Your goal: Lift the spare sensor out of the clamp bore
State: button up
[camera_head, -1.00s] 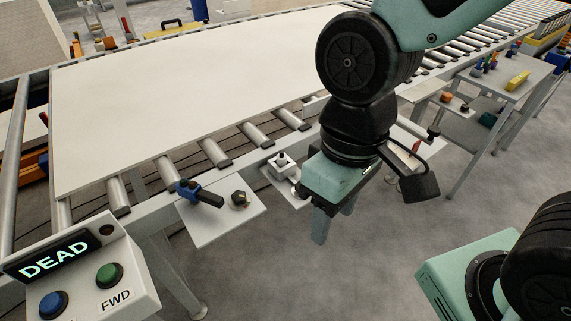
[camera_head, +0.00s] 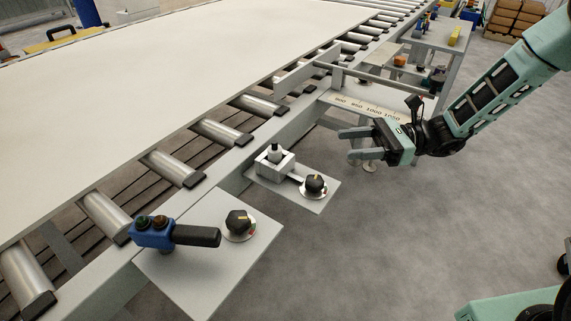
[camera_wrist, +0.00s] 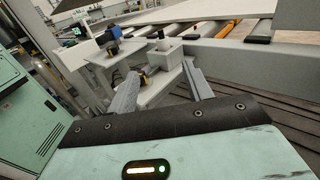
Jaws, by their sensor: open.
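The spare sensor (camera_head: 275,152), a small light cylinder with a dark top, stands upright in the pale clamp block (camera_head: 277,168) on a small plate beside the conveyor rail. In the wrist view the sensor (camera_wrist: 161,45) and clamp block (camera_wrist: 160,58) show ahead, between the fingertips. My gripper (camera_head: 347,144) is to the right of the sensor, apart from it, with its fingers pointing left toward it. It is open and empty, and shows in the wrist view too (camera_wrist: 161,69). The sensor's lower part is hidden in the clamp.
A black knob (camera_head: 314,184) sits on the clamp's plate, between the clamp and the open floor. A blue device with a black handle (camera_head: 175,233) and another knob (camera_head: 239,222) are on the nearer plate. Conveyor rollers and a large white sheet (camera_head: 130,85) lie behind.

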aim_at(275, 149)
jog(key=a, duration=1.7)
jog(key=shift+s+f+b, duration=0.1)
jog(key=shift+s+b, duration=0.15)
jog(key=shift+b, duration=0.05)
jog(key=shift+c, duration=0.2)
jog(key=c, duration=1)
